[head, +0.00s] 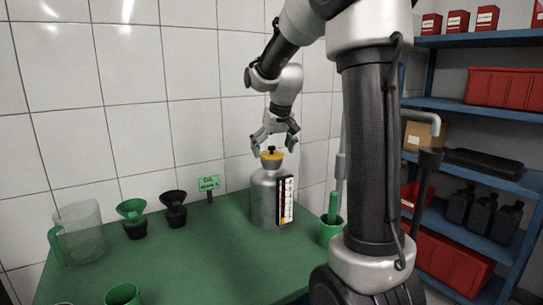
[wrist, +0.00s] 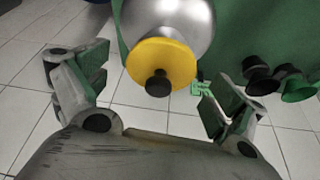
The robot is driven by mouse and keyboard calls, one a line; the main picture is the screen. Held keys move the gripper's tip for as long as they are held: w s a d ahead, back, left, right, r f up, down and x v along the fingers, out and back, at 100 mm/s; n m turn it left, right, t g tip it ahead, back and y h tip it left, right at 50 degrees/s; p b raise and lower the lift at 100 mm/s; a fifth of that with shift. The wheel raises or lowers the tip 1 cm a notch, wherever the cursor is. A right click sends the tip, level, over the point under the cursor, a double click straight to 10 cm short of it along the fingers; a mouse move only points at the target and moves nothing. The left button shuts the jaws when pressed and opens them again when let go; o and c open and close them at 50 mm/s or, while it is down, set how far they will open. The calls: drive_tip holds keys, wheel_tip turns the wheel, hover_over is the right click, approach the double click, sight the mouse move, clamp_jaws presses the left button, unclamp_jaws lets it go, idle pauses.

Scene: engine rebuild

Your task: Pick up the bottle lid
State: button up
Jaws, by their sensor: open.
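The bottle lid (head: 272,157) is yellow with a black knob on top. It sits on the neck of a silver metal bottle (head: 264,200), which stands upright on the green table. In the wrist view the lid (wrist: 162,66) shows as a yellow disc with its black knob toward the camera, and the silver bottle (wrist: 172,18) lies behind it. My gripper (head: 274,146) is open above the lid, its fingers spread to either side. In the wrist view my open gripper (wrist: 152,88) has a finger at left and at right, both apart from the lid.
The green table (head: 190,255) holds a clear jug (head: 80,232), a green funnel (head: 131,211), a black funnel (head: 174,204), a small green sign (head: 208,184) and green cups (head: 331,231). Blue shelves (head: 480,112) stand at right. A tiled wall is behind.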

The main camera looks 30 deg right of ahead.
drive_tip(key=shift+w+f, duration=0.15)
drive_tip(key=shift+f, duration=0.3)
drive_tip(key=shift+c, duration=0.3)
drive_tip(key=c, duration=0.9)
